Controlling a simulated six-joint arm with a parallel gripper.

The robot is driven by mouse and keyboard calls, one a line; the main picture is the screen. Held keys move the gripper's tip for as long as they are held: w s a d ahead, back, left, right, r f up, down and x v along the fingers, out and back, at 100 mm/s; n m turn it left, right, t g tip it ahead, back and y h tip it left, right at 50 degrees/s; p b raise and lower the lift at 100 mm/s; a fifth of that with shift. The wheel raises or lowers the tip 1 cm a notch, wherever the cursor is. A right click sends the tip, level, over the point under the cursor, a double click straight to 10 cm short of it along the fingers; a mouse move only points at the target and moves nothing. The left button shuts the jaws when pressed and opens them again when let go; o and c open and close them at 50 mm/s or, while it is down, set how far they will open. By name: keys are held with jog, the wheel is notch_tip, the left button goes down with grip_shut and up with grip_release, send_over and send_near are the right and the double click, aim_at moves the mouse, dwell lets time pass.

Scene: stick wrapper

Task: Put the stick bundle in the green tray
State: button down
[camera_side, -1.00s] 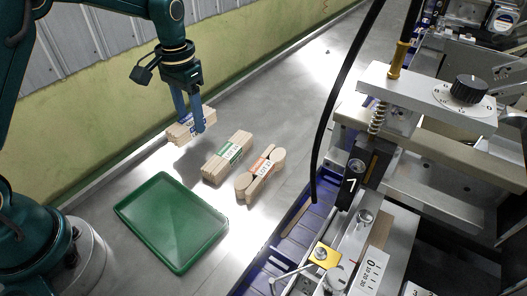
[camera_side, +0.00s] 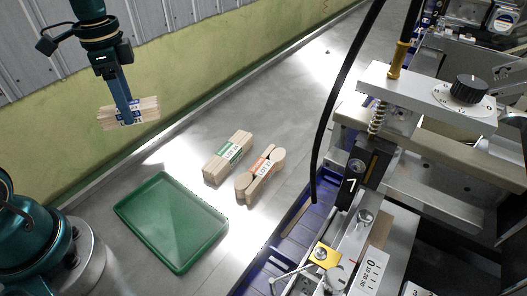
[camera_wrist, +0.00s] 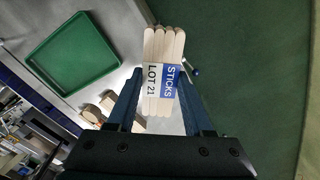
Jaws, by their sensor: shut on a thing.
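My gripper (camera_side: 122,110) is shut on a stick bundle (camera_side: 143,107) with a blue and white band, held in the air at the left, well above the table. In the wrist view the bundle (camera_wrist: 164,45) lies between the fingers of my gripper (camera_wrist: 160,98), and its band reads STICKS LOT 21. The green tray (camera_side: 172,222) lies empty on the grey table, lower in the side view than the bundle and apart from it. The tray also shows at the upper left of the wrist view (camera_wrist: 73,57).
Two other wooden bundles lie on the table right of the tray: one with a green band (camera_side: 228,157) and one of round-ended sticks with an orange band (camera_side: 260,175). A wrapping machine (camera_side: 420,150) fills the right side. A yellow-green wall (camera_side: 210,80) runs along the back.

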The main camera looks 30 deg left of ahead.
jog(key=s+d+r+m, duration=0.1)
jog(key=s+d+m, duration=0.7)
jog(key=m, duration=0.3)
send_over(181, 228)
notch_tip(181, 228, down, 6)
jog(key=shift+f, duration=2.25)
jog(key=shift+f, duration=0.1)
jog(key=shift+c, duration=1.5)
grip_release()
